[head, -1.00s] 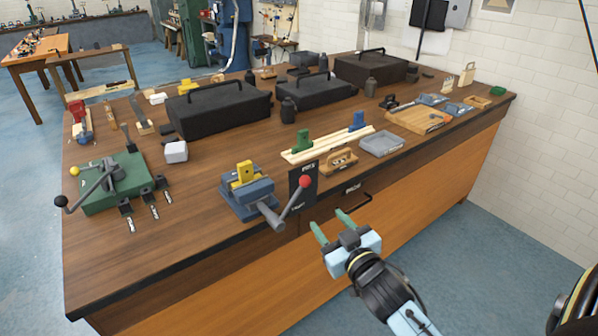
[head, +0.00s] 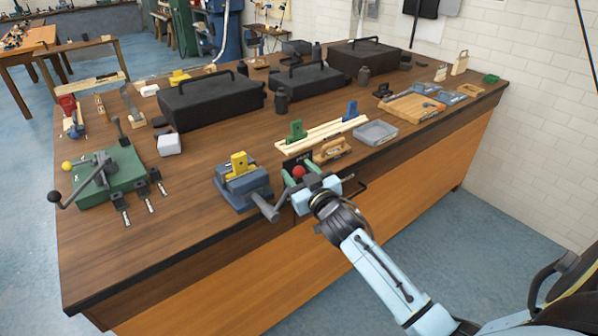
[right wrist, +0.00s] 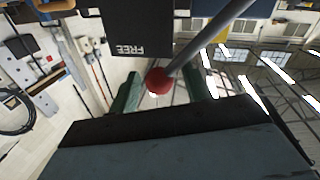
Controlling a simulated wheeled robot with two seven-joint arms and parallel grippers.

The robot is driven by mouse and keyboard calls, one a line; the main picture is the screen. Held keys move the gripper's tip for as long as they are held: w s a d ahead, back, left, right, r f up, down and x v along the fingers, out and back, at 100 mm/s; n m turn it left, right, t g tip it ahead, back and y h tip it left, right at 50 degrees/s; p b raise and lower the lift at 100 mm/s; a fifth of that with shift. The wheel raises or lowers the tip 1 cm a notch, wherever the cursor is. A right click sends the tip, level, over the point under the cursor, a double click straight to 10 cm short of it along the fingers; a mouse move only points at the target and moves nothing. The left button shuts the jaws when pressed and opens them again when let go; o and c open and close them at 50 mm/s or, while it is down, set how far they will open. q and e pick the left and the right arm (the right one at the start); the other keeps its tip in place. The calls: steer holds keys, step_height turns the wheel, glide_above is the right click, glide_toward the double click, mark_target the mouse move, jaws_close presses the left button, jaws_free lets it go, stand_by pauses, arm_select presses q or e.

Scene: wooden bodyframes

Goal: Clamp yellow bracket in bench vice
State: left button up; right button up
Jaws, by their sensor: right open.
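The blue bench vice (head: 243,187) stands at the bench's front edge. The yellow bracket (head: 239,164) sits upright at its jaws; whether it is gripped tight I cannot tell. The vice's grey handle (head: 264,206) ends in a red ball (head: 299,172), which also shows in the right wrist view (right wrist: 159,81). My right gripper (head: 297,178) is at the red ball, its green fingers open on either side of the ball in the right wrist view (right wrist: 165,92). Contact with the ball is not clear. My left gripper is not in view.
A dark card marked "FREE" (right wrist: 136,30) hangs close by the fingers. Behind the gripper lie a wooden rail with green and blue clamps (head: 322,134) and a grey tray (head: 375,133).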

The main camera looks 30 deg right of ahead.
steer(key=shift+w, duration=0.25)
jaws_close()
steer(key=shift+d+f, duration=0.1)
steer(key=shift+d, duration=0.05)
